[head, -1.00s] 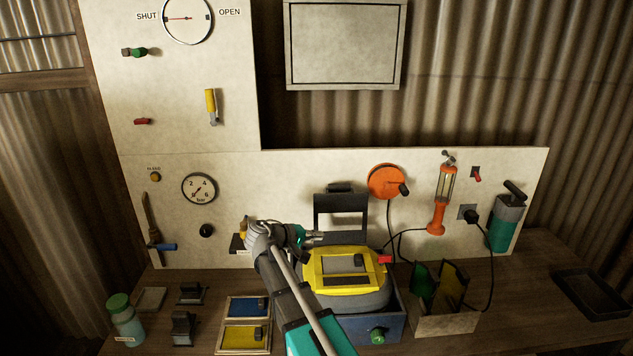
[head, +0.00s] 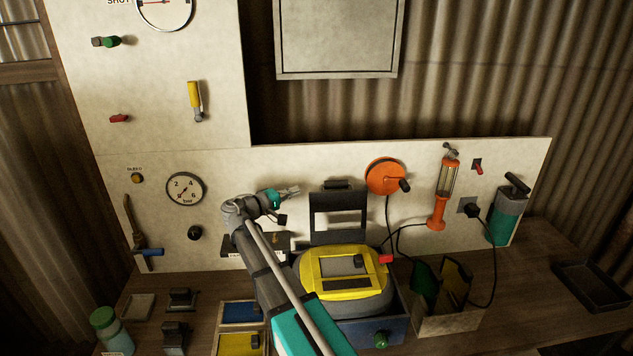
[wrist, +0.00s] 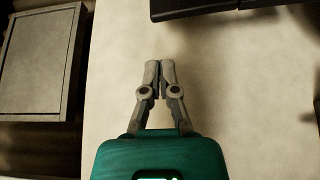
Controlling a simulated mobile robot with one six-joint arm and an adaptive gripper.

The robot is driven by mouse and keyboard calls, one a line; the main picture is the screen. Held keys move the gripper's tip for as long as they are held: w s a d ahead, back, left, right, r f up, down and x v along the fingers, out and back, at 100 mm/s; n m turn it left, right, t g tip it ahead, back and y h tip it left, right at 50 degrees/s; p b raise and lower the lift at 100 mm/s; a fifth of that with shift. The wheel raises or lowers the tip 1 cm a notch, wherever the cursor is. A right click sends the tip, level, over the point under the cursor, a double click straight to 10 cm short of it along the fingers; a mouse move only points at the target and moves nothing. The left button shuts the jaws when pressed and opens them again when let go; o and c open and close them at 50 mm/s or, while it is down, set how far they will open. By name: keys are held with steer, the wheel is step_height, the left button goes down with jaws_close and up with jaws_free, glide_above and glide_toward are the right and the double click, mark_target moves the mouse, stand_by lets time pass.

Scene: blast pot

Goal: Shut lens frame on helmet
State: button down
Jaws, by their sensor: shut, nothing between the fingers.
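The helmet (head: 320,272), grey with a yellow front, lies in a blue box on the bench. The dark lens frame (head: 313,215), with a rectangular opening, stands upright behind the helmet, raised away from its yellow face. My gripper (head: 297,190) is shut and empty, left of the lens frame's top edge and apart from it in the picture. In the wrist view my gripper's fingertips (wrist: 160,66) meet in front of a pale board. A dark edge at the wrist view's top right may be part of the lens frame; I cannot tell.
The pale board (head: 270,165) behind carries an orange reel (head: 385,176), an orange lamp (head: 438,205) and a gauge (head: 185,189). A bin of plates (head: 440,310) stands right of the blue box (head: 395,325). Trays (head: 241,312) lie left.

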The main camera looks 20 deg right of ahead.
stand_by(0.3)
steer(key=shift+x, duration=4.9)
steer(key=shift+s, duration=0.15)
